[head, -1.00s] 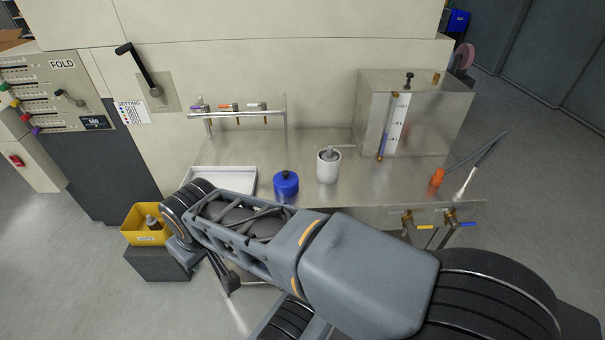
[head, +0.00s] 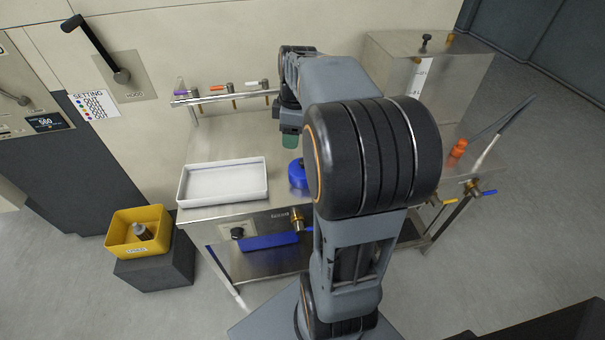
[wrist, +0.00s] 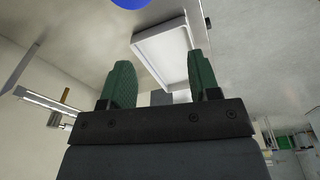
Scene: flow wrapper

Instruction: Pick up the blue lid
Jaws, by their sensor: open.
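The blue lid (head: 297,173) sits on the steel bench, right of the white tray; my arm hides its right part. A blue rounded edge (wrist: 130,3), likely the same lid, shows at the top of the wrist view. My gripper (head: 291,138) is above and slightly left of the lid, apart from it. In the wrist view my gripper (wrist: 161,80) has its green fingers spread with nothing between them.
The white tray (head: 223,183) lies on the bench left of the lid. A rack (head: 225,97) runs along the wall behind. A steel tank (head: 440,85) stands at the right. A yellow bin (head: 139,234) is at the lower left.

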